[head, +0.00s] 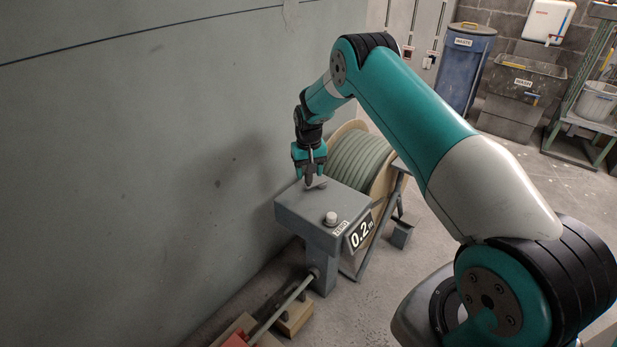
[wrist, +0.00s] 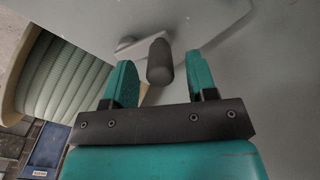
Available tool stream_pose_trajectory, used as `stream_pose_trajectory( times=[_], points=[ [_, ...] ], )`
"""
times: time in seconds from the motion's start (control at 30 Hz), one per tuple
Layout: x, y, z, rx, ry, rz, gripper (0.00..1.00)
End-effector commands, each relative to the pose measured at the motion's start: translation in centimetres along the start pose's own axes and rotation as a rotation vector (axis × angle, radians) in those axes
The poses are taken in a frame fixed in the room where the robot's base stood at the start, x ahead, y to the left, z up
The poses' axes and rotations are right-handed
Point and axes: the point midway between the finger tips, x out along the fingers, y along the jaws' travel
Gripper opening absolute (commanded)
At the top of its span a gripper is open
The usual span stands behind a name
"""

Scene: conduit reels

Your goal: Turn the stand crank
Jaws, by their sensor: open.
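The stand crank is a flat light-grey arm (wrist: 130,46) with a dark upright cylindrical knob (wrist: 160,62) in the wrist view. In the head view a small part of the crank (head: 318,184) shows on top of the grey stand box (head: 290,208). My gripper (head: 309,167) points down over the box's far part, right at the crank. In the wrist view its two teal fingers (wrist: 161,70) are apart, with the knob in the gap between them. Space shows on both sides of the knob, and neither finger visibly touches it. How deep the knob sits between the fingers is unclear.
A reel of pale green conduit (head: 362,158) stands directly behind the box. The box carries a white button (head: 331,218) and a display reading 0.2 m (head: 360,232). A grey wall (head: 150,150) rises close on the left. Open floor (head: 510,180) lies to the right.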

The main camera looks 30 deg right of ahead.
Motion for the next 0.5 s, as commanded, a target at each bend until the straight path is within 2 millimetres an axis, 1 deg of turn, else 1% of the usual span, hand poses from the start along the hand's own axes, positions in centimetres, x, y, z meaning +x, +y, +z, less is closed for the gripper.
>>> stream_pose_trajectory(
  times=[0.03,0.3,0.4,0.5],
  points=[
    [-1.7,0.0,-0.1,0.000,0.004,-0.001,0.52],
    [-8.7,0.0,-0.1,0.000,0.004,-0.001,0.52],
    [-10.8,0.0,-0.1,0.000,0.004,-0.001,0.52],
    [-12.4,0.0,0.0,0.000,0.003,0.000,0.52]
  ],
)
